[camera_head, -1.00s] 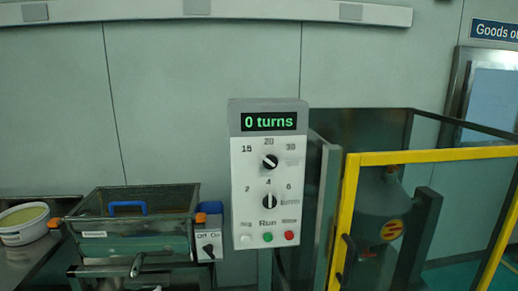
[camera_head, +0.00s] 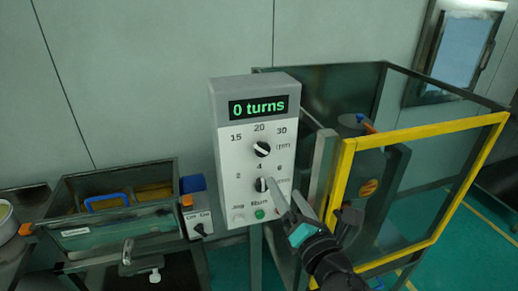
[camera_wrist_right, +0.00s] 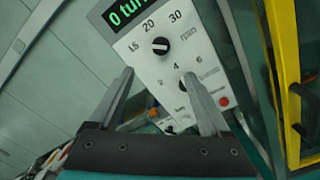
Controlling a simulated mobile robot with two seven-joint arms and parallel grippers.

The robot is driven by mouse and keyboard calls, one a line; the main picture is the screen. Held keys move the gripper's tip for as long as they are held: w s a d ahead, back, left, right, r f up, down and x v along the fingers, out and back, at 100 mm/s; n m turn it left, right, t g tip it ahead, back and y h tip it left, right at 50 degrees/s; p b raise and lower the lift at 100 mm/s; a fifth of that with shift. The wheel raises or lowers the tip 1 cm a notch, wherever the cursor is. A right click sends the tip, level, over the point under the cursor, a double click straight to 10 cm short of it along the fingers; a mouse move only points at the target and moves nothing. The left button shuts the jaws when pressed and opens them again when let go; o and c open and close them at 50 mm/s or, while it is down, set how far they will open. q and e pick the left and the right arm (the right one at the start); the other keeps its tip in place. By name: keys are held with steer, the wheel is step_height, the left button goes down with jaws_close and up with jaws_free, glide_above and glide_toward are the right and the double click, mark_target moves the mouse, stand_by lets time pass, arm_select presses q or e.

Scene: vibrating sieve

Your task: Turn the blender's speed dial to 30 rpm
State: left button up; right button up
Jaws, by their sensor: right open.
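The white control box (camera_head: 228,165) shows "0 turns" in green. Its upper dial (camera_head: 262,149), the speed dial, is a black knob with a white mark, under 15, 20 and 30 rpm; the mark lies on a slant in the head view. A second knob (camera_head: 262,184) sits below, under 2, 4 and 6. My left gripper is out of view.
A yellow-framed guard (camera_head: 345,190) stands right of the box, around a grey drum (camera_head: 372,165). A green sieve unit (camera_head: 120,228) with a blue handle and an Off/On switch box (camera_head: 198,222) stand at the left.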

mark_target(263, 152)
steer(key=x, duration=1.4)
steer(key=shift+w+a+f+p, duration=0.1)
steer(key=shift+w+p, duration=0.2)
steer(key=shift+w, duration=0.1)
jaws_close()
